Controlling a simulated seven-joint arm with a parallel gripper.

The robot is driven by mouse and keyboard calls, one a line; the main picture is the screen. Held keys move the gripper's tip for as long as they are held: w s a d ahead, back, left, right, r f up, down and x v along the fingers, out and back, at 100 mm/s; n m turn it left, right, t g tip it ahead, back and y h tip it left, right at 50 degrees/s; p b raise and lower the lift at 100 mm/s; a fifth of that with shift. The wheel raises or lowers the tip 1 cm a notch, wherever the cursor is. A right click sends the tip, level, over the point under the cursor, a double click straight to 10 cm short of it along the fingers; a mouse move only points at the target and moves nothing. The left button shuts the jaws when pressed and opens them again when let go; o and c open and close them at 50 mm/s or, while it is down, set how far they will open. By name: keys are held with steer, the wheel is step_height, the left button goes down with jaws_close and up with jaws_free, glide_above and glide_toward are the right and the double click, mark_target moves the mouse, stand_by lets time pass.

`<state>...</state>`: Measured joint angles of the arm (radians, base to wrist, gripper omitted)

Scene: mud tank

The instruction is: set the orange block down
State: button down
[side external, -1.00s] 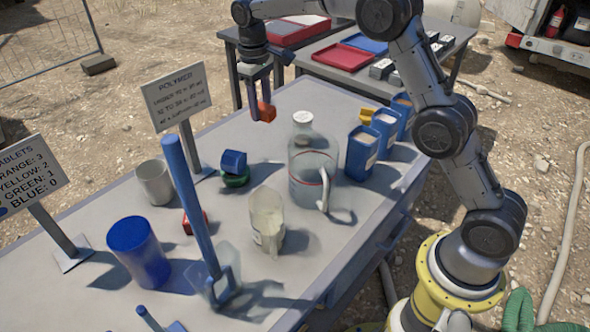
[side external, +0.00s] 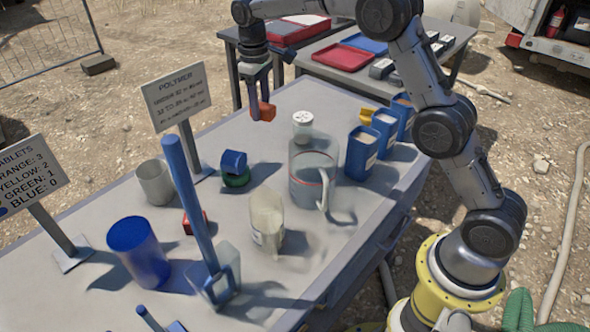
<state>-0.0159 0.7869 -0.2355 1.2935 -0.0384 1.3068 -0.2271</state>
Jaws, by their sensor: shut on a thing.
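The orange block (side external: 268,112) is a small orange-red piece at the tips of my gripper (side external: 259,108), near the far left edge of the grey table (side external: 335,256). My gripper points down and is shut on the block. I cannot tell whether the block touches the tabletop or hangs a little above it.
A clear jug (side external: 312,172) and several blue bins (side external: 362,152) stand to the right. A blue block (side external: 234,162) on a green one (side external: 236,180), a grey cup (side external: 155,182) and the polymer sign (side external: 178,96) stand nearer. The tabletop around the block looks clear.

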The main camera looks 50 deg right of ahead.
steer(key=n, duration=0.4)
steer(key=shift+w+r, duration=0.15)
steer(key=shift+w, duration=0.25)
steer(key=w+d+f+n, duration=0.1)
steer(key=w+d+n, duration=0.2)
steer(key=d+n, duration=0.65)
steer(key=a, duration=0.2)
steer(key=s+a+m, duration=0.1)
steer(key=a, duration=0.2)
steer(key=s+a+r+m, duration=0.1)
steer(key=a, duration=0.2)
steer(key=shift+r+t, duration=0.1)
steer(key=shift+t, duration=0.2)
steer(key=m, duration=0.2)
steer(key=a+m, duration=0.1)
steer(key=shift+s+m, duration=0.25)
steer(key=shift+s, duration=0.05)
steer(key=m, duration=0.3)
steer(key=shift+s+a, duration=0.3)
steer(key=shift+s, duration=0.05)
steer(key=m, duration=0.5)
steer(key=shift+s+f, duration=0.25)
steer(key=m, duration=0.3)
